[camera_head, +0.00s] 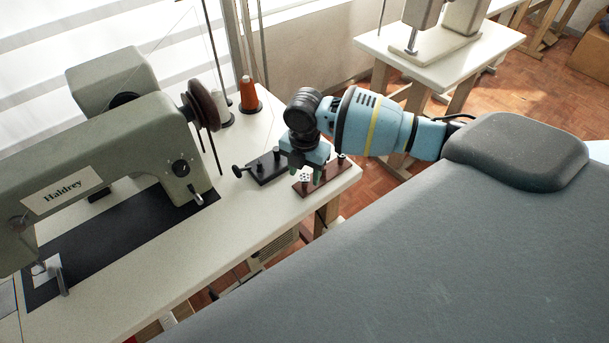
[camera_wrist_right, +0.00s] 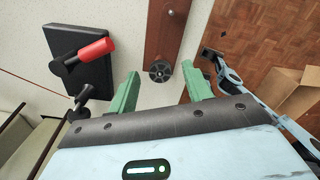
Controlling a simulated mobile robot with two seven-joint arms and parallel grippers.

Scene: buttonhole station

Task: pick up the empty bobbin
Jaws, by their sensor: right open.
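A brown wooden strip (camera_head: 335,173) lies near the right corner of the sewing table, with small pegs on it. A bobbin (camera_head: 305,178) with holes in its face sits at its near left end. In the right wrist view, the bobbin (camera_wrist_right: 160,71) looks dark and spoked with no thread visible, at the end of the brown strip (camera_wrist_right: 165,40). My right gripper (camera_head: 307,170) is over the strip, fingers pointing down. Its green fingers (camera_wrist_right: 160,80) are open and apart, one on either side of the bobbin in that view. Contact cannot be told. My left gripper is not in view.
A black winder base (camera_head: 265,168) stands left of the strip; the right wrist view shows its red lever (camera_wrist_right: 95,50). A grey-green sewing machine (camera_head: 130,150) fills the left. An orange thread cone (camera_head: 249,95) stands behind. The table edge is close to the strip.

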